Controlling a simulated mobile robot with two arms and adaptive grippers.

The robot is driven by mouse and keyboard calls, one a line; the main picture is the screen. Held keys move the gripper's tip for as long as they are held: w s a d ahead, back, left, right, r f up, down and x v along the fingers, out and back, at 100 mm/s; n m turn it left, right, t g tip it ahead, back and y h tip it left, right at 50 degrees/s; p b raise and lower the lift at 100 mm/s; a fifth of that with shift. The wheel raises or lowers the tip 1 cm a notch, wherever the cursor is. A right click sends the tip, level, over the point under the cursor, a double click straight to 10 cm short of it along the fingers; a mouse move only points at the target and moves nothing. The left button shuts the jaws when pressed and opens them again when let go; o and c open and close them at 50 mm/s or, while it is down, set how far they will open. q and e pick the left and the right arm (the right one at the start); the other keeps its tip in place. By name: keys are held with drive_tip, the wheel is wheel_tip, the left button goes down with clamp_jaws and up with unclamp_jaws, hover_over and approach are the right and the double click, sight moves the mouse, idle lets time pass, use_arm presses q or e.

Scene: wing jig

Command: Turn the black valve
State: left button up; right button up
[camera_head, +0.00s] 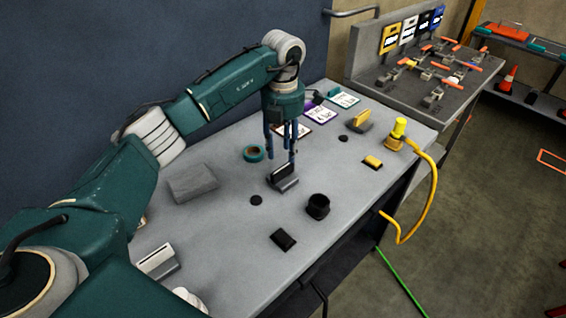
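No part in view is plainly a valve. The likeliest black piece is a round, cup-like black part (318,206) on the grey workbench (225,235), near its front edge. A small black block (283,240) lies nearer, to its left. My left gripper (281,156) points down over the middle of the bench, with its fingers apart and nothing seen between them. It is just above or behind a grey and black block (285,179), up and left of the cup-like part. Whether the fingers touch that block is unclear. My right gripper is not in view.
A teal tape roll (254,154), a grey slab (193,184) and a yellow block (372,162) lie on the bench. A yellow fitting (396,135) has a yellow hose hanging off the right edge. A bench with orange-handled clamps (437,95) stands behind.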

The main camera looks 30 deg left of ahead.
sight(282, 173)
use_arm(q)
wheel_tip(282, 173, down, 6)
drive_tip(key=shift+f+p, duration=0.1)
drive_tip(key=shift+p, duration=0.6)
drive_tip(key=shift+c, duration=0.5)
clamp_jaws()
